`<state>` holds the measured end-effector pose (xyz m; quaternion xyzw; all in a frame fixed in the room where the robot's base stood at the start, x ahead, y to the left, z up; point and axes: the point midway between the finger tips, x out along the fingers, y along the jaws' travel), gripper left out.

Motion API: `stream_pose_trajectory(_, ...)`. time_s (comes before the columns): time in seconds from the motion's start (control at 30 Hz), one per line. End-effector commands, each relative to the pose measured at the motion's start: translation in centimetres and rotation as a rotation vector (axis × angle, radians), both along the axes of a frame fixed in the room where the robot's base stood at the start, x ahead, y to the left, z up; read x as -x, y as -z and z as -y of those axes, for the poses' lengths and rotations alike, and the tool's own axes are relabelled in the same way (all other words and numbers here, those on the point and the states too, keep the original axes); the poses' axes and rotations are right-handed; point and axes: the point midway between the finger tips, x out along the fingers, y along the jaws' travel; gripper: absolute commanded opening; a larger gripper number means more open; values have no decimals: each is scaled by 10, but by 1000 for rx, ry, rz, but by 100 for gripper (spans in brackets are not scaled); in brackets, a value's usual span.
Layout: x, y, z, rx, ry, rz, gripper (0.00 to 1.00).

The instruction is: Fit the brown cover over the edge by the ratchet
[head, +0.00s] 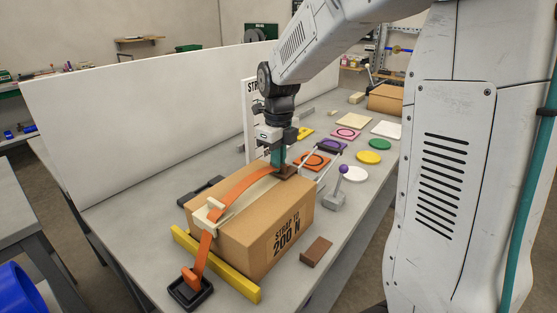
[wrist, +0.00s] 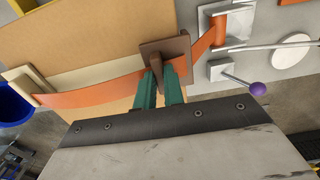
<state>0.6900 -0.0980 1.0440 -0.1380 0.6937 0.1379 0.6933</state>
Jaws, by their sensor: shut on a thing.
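The brown cover (head: 285,173) is at the box's far right edge, on the ratchet side; it also shows in the wrist view (wrist: 178,46). My gripper (head: 277,160) points down above it, its teal fingers (wrist: 161,84) shut on the cover's upright tab. The orange strap (head: 245,184) runs over the cardboard box (head: 250,229) and meets the cover, then continues to the metal ratchet (wrist: 226,24). The fingers and cover hide the contact beneath, so I cannot tell whether the cover sits fully on the edge. A cream cover (head: 208,212) sits on the opposite edge under the strap.
A brown block (head: 316,250) lies on the table before the box. A purple-knobbed lever (head: 342,171) stands right of it. A yellow bar (head: 216,265) lies along the box's left side. Coloured discs and pads, including a yellow disc (head: 368,157), lie behind. A white panel (head: 150,110) stands at left.

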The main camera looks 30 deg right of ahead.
Motion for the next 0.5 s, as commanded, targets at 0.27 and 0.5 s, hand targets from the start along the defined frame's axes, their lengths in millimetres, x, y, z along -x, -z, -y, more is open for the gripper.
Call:
stream_pose_trajectory(0.27, 0, 0, 0, 0, 0, 0, 35)
stream_pose_trajectory(0.5, 0, -2, 0, 0, 0, 0, 35)
